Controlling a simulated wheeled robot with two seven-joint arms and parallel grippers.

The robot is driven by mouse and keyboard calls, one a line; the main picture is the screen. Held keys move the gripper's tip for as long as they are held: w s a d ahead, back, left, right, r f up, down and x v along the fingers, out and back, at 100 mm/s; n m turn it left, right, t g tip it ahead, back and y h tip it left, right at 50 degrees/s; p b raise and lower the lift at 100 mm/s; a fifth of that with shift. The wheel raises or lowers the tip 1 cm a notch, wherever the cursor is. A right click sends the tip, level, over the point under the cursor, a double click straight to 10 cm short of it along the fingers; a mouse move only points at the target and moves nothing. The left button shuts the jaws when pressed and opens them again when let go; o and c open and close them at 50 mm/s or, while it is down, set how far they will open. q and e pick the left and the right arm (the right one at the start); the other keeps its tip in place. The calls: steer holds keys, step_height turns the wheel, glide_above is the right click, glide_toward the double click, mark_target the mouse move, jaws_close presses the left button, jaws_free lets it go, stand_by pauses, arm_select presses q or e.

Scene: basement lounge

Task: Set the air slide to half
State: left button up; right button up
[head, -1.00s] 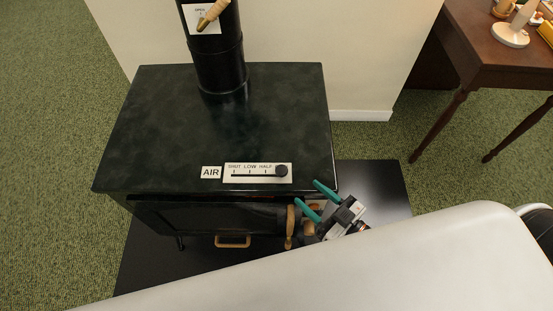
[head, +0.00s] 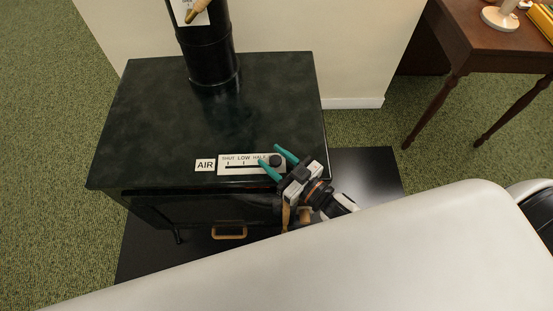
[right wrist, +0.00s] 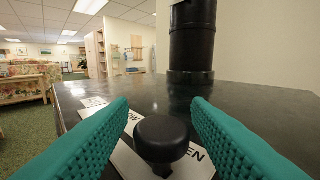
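The air slide is a white plate (head: 233,170) with a dark slot, marked SHUT, LOW and HALF, on the front right of the black stove top (head: 200,120). Its round black knob (head: 275,160) sits at the right end of the slot, past HALF. An AIR label (head: 205,165) is to its left. My right gripper (head: 274,162) is open, its teal fingers on either side of the knob. In the right wrist view the knob (right wrist: 162,138) stands between the fingers (right wrist: 160,130), with gaps on both sides. My left gripper is not in view.
A black stovepipe (head: 210,45) with a wooden-handled lever (head: 197,10) rises at the back of the stove. A wooden handle (head: 229,232) is on the stove front. A brown table (head: 480,45) stands at the far right. The stove top around the slide is clear.

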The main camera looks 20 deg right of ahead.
mark_target(260, 167)
jaws_close()
steer(key=shift+w+a+p, duration=0.15)
steer(key=shift+w+a, duration=0.15)
steer(key=shift+a, duration=0.7)
steer(key=shift+w+a+p, duration=0.15)
steer(key=shift+w+a, duration=0.15)
steer(key=shift+a, duration=0.65)
steer(key=shift+o, duration=1.1)
jaws_free()
steer(key=shift+s+d, duration=0.1)
steer(key=v, duration=1.2)
steer(key=shift+b, duration=0.3)
steer(key=shift+r, duration=0.1)
